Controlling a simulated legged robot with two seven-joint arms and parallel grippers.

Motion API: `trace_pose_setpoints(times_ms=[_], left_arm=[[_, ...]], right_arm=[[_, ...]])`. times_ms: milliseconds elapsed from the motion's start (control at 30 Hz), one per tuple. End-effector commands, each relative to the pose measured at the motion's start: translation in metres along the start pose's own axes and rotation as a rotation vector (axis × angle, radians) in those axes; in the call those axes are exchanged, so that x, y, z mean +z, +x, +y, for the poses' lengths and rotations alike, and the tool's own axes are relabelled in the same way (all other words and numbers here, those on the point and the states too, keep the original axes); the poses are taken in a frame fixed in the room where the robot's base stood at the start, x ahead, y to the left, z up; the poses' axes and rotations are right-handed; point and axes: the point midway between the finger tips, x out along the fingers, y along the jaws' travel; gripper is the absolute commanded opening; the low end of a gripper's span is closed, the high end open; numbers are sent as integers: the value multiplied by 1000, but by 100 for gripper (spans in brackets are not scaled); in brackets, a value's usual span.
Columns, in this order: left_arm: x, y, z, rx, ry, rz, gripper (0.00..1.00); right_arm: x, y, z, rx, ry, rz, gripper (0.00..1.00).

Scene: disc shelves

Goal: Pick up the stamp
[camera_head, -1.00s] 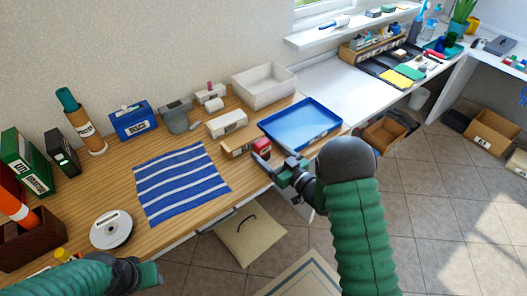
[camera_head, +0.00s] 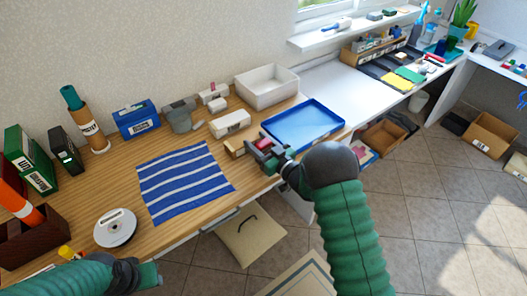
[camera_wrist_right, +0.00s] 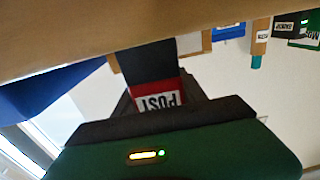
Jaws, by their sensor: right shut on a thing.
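The stamp, a small red block, shows in the head view (camera_head: 264,143) between the fingers of my right gripper (camera_head: 262,149), near the table's front edge. In the right wrist view the stamp (camera_wrist_right: 156,97) carries a white label reading "POST", upside down. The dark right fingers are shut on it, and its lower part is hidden. I cannot tell whether it still touches the table. My left gripper (camera_head: 150,274) is at the bottom left, away from the stamp, and its jaws are unclear.
A blue tray (camera_head: 338,126) lies right of the stamp. A wooden block (camera_head: 234,147) and a white box (camera_head: 230,124) stand just left and behind. A striped blue cloth (camera_head: 185,182) lies left. A white bin (camera_head: 296,91) is behind.

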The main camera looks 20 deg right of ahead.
Motion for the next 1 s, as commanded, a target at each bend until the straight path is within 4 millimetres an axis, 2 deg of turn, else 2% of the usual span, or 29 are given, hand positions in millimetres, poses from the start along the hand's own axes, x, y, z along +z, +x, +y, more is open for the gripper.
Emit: trace_pose_setpoints(times_ms=[33,167,467,567,767,1000], left_arm=[[0,0,0,0,0,0,36],[0,0,0,0,1,0,36],[0,0,0,0,1,0,36],[0,-2,0,0,1,0,36],[-1,-5,0,0,1,0,36],[-1,-6,0,0,1,0,36]], right_arm=[[1,-1,2,2,0,-2,25],[2,-1,2,3,1,-3,8],[0,-1,1,3,1,-7,8],[-8,0,1,3,0,-5,8],[-37,-1,1,3,-1,-1,8],[-40,-54,-12,5,2,-5,8]])
